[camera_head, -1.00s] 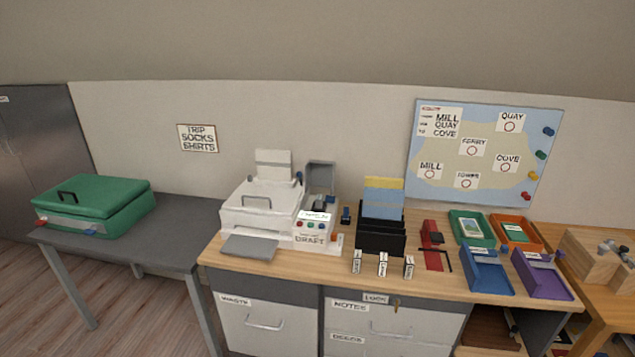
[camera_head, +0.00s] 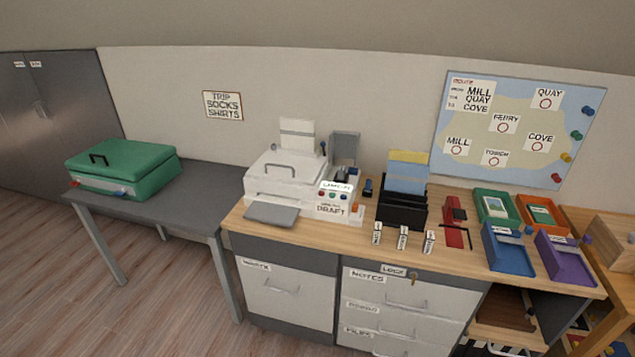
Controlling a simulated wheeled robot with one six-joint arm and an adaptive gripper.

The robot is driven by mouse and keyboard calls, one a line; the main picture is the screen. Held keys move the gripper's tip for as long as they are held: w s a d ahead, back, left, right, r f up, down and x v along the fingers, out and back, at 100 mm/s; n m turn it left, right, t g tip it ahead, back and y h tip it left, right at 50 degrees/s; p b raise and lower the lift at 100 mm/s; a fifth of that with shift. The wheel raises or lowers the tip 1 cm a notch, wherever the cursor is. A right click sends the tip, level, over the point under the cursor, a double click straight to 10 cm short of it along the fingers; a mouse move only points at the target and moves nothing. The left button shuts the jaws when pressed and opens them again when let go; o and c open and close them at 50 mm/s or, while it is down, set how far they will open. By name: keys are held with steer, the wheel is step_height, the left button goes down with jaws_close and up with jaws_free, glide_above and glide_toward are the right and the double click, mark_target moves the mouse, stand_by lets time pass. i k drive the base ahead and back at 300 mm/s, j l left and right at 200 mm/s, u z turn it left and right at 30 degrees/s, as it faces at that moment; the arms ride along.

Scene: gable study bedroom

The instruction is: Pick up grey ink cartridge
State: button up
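A white printer (camera_head: 285,174) stands on the wooden desk. At its right is a unit with a raised grey lid (camera_head: 345,146), a lit display and several coloured buttons. A small dark grey block (camera_head: 342,174) sits in the opening under that lid; it may be the grey ink cartridge, but it is too small to be sure. Another small dark, bluish block (camera_head: 368,187) stands on the desk just right of the unit. My gripper is not in view.
A black file holder (camera_head: 402,212), small label stands, a red stapler-like tool (camera_head: 455,222) and coloured trays (camera_head: 508,250) fill the desk's right side. A green suitcase (camera_head: 122,167) lies on the grey table (camera_head: 190,199) at left. Floor shows in front of that table.

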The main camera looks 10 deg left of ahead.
mark_target(343, 169)
steer(key=i+j+u, duration=0.25)
steer(key=u, duration=0.15)
steer(key=i+j+u, duration=0.3)
steer(key=u, duration=0.15)
steer(key=i+j+u, duration=0.3)
steer(key=i+u, duration=0.3)
steer(key=i+j+z, duration=0.1)
steer(key=i+z, duration=0.3)
steer(key=i+j+z, duration=0.15)
steer(key=z, duration=0.25)
steer(key=i+j+z, duration=0.6)
steer(key=z, duration=0.2)
steer(key=i+j, duration=0.35)
steer(key=i, duration=0.1)
